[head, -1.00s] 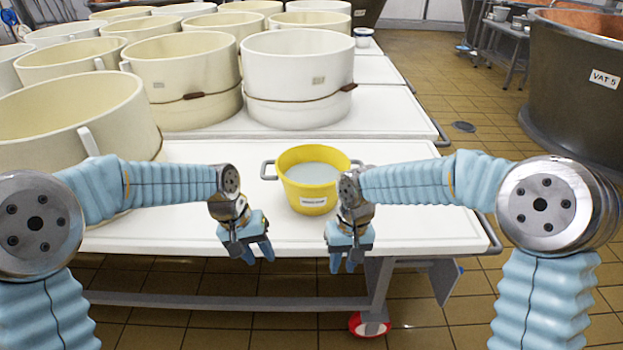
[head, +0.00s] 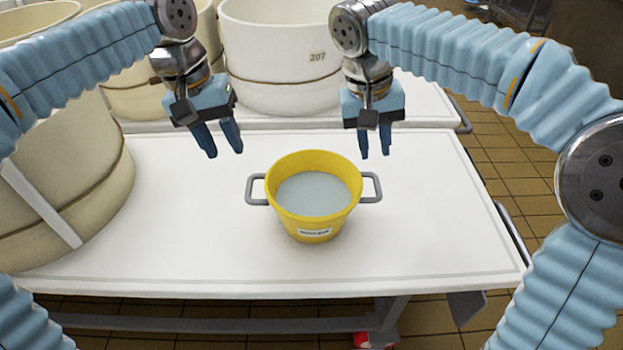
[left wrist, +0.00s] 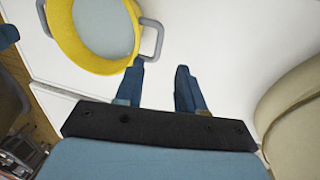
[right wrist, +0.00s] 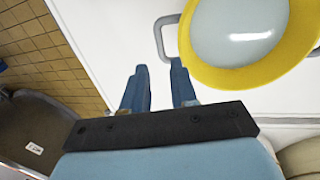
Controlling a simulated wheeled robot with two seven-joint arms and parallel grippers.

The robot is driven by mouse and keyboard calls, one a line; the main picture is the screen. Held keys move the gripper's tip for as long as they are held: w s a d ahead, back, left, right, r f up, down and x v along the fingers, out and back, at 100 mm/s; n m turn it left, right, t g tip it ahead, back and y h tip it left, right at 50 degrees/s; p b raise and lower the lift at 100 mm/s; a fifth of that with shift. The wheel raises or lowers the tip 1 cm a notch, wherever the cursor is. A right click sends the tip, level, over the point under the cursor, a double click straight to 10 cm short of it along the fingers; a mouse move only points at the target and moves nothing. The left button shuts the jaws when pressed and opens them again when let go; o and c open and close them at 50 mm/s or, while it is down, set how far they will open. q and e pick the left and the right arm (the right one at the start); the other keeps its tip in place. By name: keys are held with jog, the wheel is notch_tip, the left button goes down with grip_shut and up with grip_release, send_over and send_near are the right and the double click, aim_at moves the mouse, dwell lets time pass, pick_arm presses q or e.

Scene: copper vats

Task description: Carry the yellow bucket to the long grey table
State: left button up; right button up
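The yellow bucket (head: 311,230) stands upright on a white-topped table (head: 180,240). It has a grey handle on each side, a white label in front, and pale liquid inside. My left gripper (head: 221,148) is open and empty above the table, up and left of the bucket. My right gripper (head: 375,152) is open and empty, up and right of the bucket, apart from its handle. The bucket also shows in the left wrist view (left wrist: 70,42), its handle near a fingertip, and in the right wrist view (right wrist: 205,72). No long grey table can be made out clearly.
A large cream vat (head: 75,190) stands on the table's left. A white vat marked 207 (head: 275,60) stands behind on another white table, with more vats beside it. Tiled floor (head: 510,180) is open on the right.

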aim_at(248, 190)
pick_arm(q)
jog(key=shift+w+r, duration=0.15)
jog(key=shift+w, duration=0.05)
pick_arm(e)
jog(key=shift+w+r, duration=0.15)
jog(key=shift+w, duration=0.05)
